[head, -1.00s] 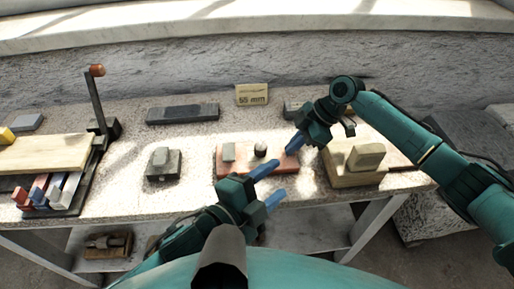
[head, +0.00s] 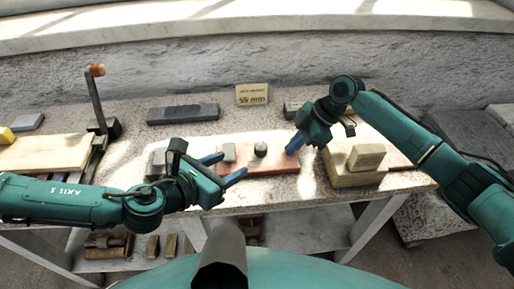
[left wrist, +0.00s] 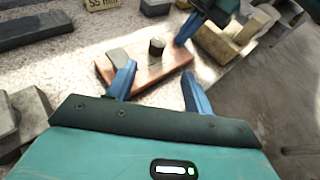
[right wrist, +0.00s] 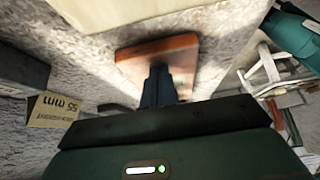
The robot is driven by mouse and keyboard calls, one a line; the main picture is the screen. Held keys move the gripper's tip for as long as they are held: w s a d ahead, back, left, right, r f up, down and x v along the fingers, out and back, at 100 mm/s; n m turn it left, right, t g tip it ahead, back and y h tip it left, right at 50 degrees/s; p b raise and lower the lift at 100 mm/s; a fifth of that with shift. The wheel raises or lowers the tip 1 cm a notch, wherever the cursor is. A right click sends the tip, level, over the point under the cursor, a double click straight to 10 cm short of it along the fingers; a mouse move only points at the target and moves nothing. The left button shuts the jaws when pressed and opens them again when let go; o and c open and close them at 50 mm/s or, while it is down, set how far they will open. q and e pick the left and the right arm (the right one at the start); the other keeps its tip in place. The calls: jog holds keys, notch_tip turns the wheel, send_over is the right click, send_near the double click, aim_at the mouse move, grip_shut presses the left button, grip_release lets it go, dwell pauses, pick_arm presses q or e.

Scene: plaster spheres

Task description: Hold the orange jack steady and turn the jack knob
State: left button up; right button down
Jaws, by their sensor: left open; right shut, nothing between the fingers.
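The orange jack (head: 275,165) lies flat on the stone bench, a low orange slab with a grey block (head: 229,152) and a dark round knob (head: 260,150) on top. It also shows in the left wrist view (left wrist: 146,74) and the right wrist view (right wrist: 172,50). My left gripper (head: 234,162) is open and empty at the slab's left end, its blue fingers pointing right toward the jack. My right gripper (head: 291,151) is shut with nothing in it, its tips at the slab's right end. I cannot tell whether they touch it.
A sign reading 55 mm (head: 252,94) stands behind the jack. A wooden block (head: 365,158) sits close on the right. A dark long block (head: 183,113) lies at the back left. A lever with an orange knob (head: 97,70) rises further left. Bare bench separates the jack and sign.

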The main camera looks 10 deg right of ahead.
aim_at(257, 149)
jog(key=shift+f, duration=0.15)
pick_arm(q)
jog(key=x, duration=1.2)
jog(key=shift+a, duration=0.15)
pick_arm(e)
jog(key=shift+d, duration=0.1)
pick_arm(q)
jog(key=c, duration=1)
